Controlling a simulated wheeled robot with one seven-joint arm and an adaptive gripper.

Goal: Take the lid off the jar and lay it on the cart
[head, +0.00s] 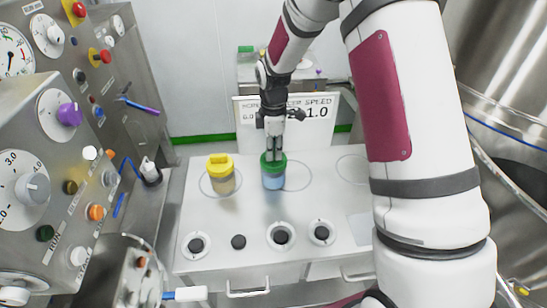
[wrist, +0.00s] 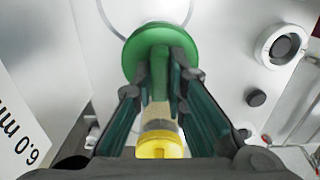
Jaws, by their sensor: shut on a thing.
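A jar with blue contents (head: 273,182) stands upright on the white top (head: 305,205) in the head view. Its green lid (head: 264,160) sits at the jar's mouth; I cannot tell whether it is loose. My gripper (head: 274,153) points down from above and is shut on the lid's raised green grip. In the wrist view the round green lid (wrist: 137,62) shows between my fingertips (wrist: 160,75); the jar under it is hidden. A second jar with tan contents (head: 225,184) and a yellow lid (head: 219,162) stands to the left. I cannot tell for sure which surface is the cart.
Black round knobs (head: 238,242) line the front of the white top. A speed display panel (head: 312,112) stands behind it. Control panels (head: 35,175) crowd the left, and a steel vessel (head: 510,60) the right. Ringed spots (head: 297,175) right of the green-lidded jar are clear.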

